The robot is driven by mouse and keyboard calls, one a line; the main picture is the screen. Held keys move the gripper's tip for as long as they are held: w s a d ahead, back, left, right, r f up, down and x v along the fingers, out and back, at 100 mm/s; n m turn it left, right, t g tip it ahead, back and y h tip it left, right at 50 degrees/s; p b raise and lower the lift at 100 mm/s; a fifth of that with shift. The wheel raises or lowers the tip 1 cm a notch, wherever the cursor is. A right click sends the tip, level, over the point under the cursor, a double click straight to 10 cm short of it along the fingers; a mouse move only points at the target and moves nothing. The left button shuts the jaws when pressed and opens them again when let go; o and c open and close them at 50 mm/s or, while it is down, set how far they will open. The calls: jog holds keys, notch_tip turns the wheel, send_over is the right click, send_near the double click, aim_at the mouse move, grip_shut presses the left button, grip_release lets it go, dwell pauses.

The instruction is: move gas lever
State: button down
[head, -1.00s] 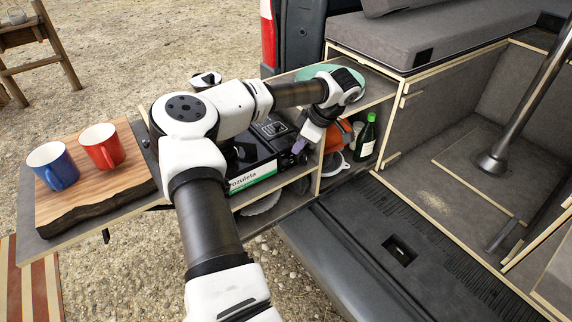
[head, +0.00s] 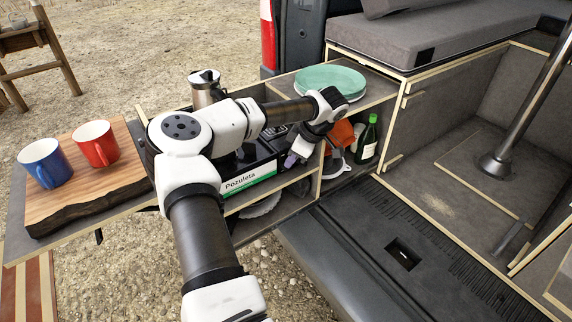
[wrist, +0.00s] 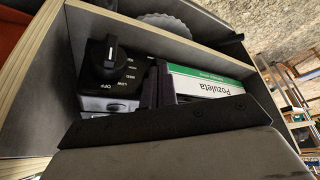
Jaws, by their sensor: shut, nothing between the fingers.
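The black stove (head: 252,160) with a white and green "Pozuleta" label (head: 249,180) sits in the pull-out kitchen unit. In the wrist view, the stove's front (wrist: 135,65) shows a black knob (wrist: 104,62) with OFF and LOW markings, its pointer near upright in the picture. The label (wrist: 208,82) is to the right. My gripper (head: 291,160) is at the stove's front right end. Its dark fingers (wrist: 158,84) are shut and empty, between the knob and the label; I cannot tell whether they touch the stove. No separate gas lever can be made out.
Green plates (head: 330,80) sit on the shelf top behind my wrist. A metal pot (head: 206,90) stands behind my arm. A green bottle (head: 367,140) stands in the right compartment. Red (head: 95,143) and blue (head: 45,163) mugs stand on the wooden board (head: 85,190).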

jog(key=shift+w+f, duration=0.1)
jog(key=shift+f, duration=0.1)
jog(key=d, duration=0.2)
jog(key=s+d+r, duration=0.1)
jog(key=shift+r+p, duration=0.1)
jog(key=shift+p, duration=0.3)
jog(key=b+v, duration=0.2)
jog(key=v, duration=1.1)
jog(key=shift+r+b, duration=0.4)
jog(key=shift+d, duration=0.1)
